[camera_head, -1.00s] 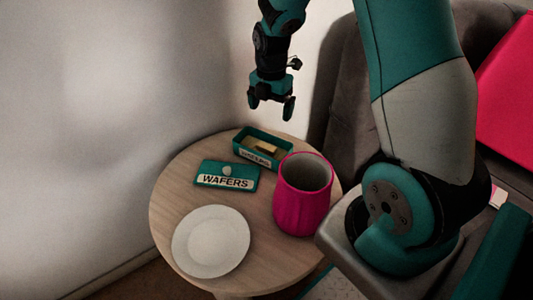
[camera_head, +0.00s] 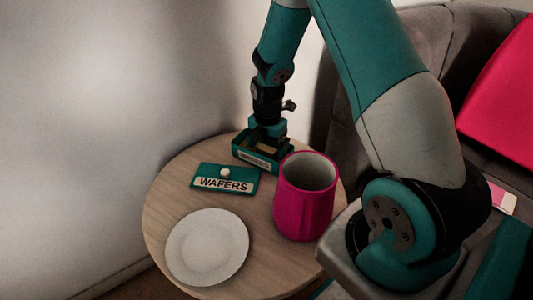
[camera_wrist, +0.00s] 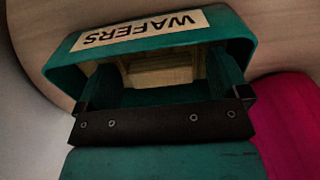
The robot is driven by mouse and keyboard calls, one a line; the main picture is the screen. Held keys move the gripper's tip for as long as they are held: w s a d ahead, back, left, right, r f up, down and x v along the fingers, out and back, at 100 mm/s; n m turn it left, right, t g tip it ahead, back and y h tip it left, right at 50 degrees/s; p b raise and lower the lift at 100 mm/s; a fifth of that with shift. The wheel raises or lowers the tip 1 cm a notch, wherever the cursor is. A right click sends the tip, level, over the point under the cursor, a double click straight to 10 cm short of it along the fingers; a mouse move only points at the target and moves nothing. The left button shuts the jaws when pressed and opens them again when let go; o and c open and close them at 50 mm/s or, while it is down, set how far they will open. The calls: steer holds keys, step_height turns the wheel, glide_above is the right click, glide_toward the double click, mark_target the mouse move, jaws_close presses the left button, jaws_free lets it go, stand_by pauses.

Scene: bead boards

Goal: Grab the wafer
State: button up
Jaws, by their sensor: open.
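The tan wafer (camera_wrist: 165,70) lies inside the open teal wafer box (camera_head: 243,152), which stands at the back of the round table. The box's front wall with its WAFERS label (camera_wrist: 140,32) also shows in the wrist view. My gripper (camera_head: 268,141) points down into the box from above. Its two fingers are apart, one on each side of the wafer in the wrist view. Whether they touch the wafer cannot be told. In the head view the gripper hides much of the box's inside.
The teal WAFERS lid (camera_head: 238,173) with a pale knob lies in front of the box. A pink mug (camera_head: 303,210) stands close to the box's right. A white plate (camera_head: 207,246) lies at the front of the round table (camera_head: 165,190). A grey sofa stands to the right.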

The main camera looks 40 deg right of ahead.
steer(key=c, duration=1)
steer(key=shift+r, duration=0.15)
